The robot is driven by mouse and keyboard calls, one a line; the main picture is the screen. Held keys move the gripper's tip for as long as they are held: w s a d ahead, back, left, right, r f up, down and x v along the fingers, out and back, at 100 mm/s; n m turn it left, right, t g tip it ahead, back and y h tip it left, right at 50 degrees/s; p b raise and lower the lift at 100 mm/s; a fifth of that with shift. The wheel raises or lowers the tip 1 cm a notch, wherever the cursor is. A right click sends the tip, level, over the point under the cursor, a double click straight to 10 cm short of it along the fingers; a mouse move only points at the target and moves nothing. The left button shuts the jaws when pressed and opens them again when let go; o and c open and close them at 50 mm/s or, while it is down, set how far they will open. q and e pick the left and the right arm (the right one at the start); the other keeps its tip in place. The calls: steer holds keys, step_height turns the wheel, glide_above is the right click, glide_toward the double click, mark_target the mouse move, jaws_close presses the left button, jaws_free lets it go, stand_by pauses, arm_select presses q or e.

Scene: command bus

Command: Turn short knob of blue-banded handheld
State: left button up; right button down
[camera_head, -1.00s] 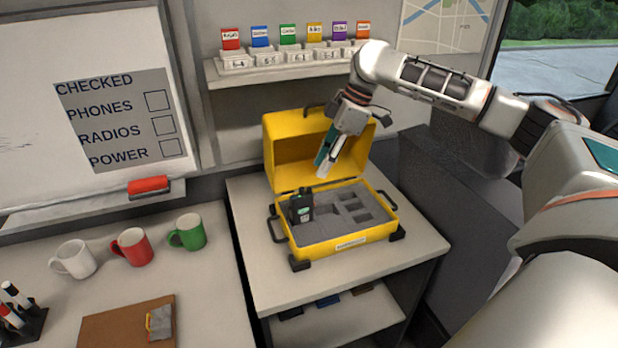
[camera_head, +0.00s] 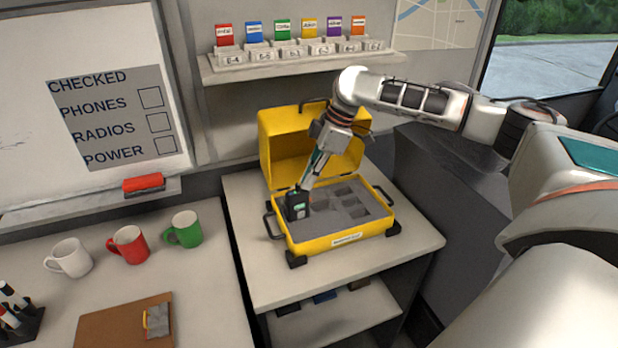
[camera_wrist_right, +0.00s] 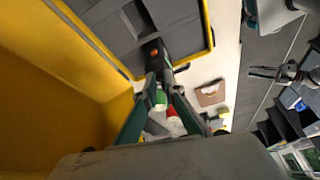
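A black handheld (camera_head: 297,207) with a small green-lit patch stands in the left end of the open yellow case (camera_head: 345,243). Its top and a small orange spot show in the right wrist view (camera_wrist_right: 154,57). A blue band and the separate knobs are too small to tell. My right gripper (camera_head: 304,186) points down at the handheld's top. In the right wrist view its two dark green fingers (camera_wrist_right: 162,82) stand apart, with tips close by the handheld's top; I cannot tell whether they touch it. A grey gripper, apparently my left (camera_wrist_right: 268,74), shows at the right of that view.
The case's grey foam (camera_head: 325,222) has several empty slots, and its raised lid (camera_head: 280,145) stands close behind my right gripper. White, red and green mugs (camera_head: 185,230) and a clipboard (camera_head: 115,325) are on the left counter. A shelf (camera_head: 225,72) with cards is above.

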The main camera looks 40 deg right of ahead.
steer(key=n, duration=0.2)
steer(key=n+g, duration=0.1)
steer(key=n, duration=0.1)
steer(key=shift+w+n+g+y, duration=0.2)
steer(key=shift+n+g+y, duration=0.1)
steer(key=shift+y, duration=0.1)
steer(key=c, duration=2.1)
jaws_free()
steer(key=shift+c, duration=0.2)
steer(key=v, duration=1.2)
steer(key=shift+r, duration=0.1)
